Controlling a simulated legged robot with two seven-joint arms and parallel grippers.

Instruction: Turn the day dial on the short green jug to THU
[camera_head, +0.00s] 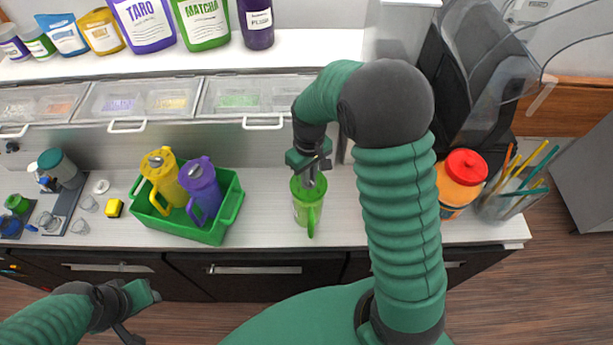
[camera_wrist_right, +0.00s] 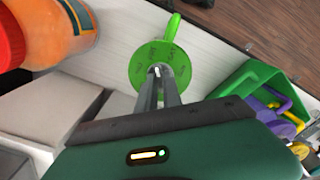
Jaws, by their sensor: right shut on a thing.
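The short green jug (camera_head: 307,205) stands upright on the counter, with its handle toward the counter's front edge. My right gripper (camera_head: 308,180) is directly above it, pointing down. In the right wrist view, the green jug's lid (camera_wrist_right: 143,72) carries the day dial, with small lettering too blurred to read. My right gripper (camera_wrist_right: 158,72) is shut on the small knob at the lid's centre, and its fingers hide most of that knob. Which day the dial shows cannot be told. My left gripper (camera_head: 140,315) is low at the left, in front of the counter, apart from everything; its opening is unclear.
A green crate (camera_head: 212,236) holding a yellow jug (camera_head: 165,178) and a purple jug (camera_head: 202,190) stands left of the green jug. An orange jar with a red lid (camera_head: 462,175) and a straw holder (camera_head: 505,203) stand at the right. The counter between crate and jug is clear.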

